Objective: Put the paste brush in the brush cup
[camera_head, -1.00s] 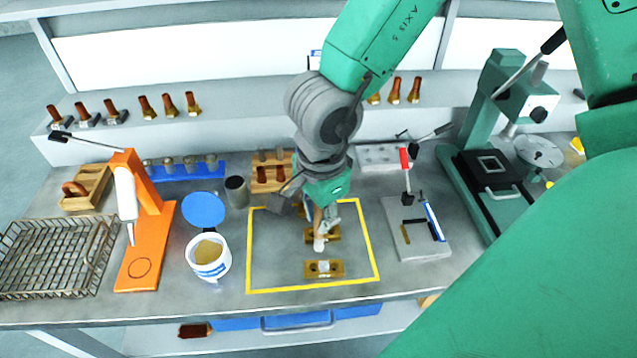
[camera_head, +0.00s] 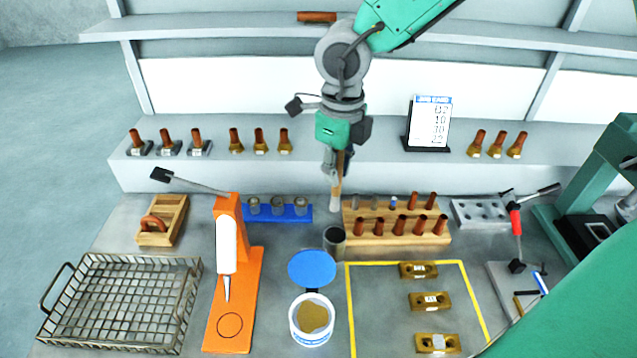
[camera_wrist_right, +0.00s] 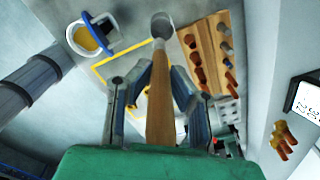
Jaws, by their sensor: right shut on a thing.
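My right gripper (camera_head: 337,166) is shut on the paste brush (camera_head: 336,195), which has a wooden handle and a pale tip pointing down. In the right wrist view, the brush handle (camera_wrist_right: 161,100) runs between the fingers (camera_wrist_right: 160,85). The brush cup (camera_head: 334,241) is a dark grey cylinder on the bench, and the brush tip is above it in the head view. In the wrist view the tip overlaps the cup (camera_wrist_right: 160,20), so the height gap cannot be told. My left gripper is not in view.
A paste tub (camera_head: 311,322) with a blue lid (camera_head: 312,268) stands in front of the cup. A wooden rack (camera_head: 398,241) with several copper-coloured pins is at right, a blue rack (camera_head: 277,212) at left. An orange stand (camera_head: 232,310) and wire basket (camera_head: 121,340) are further left.

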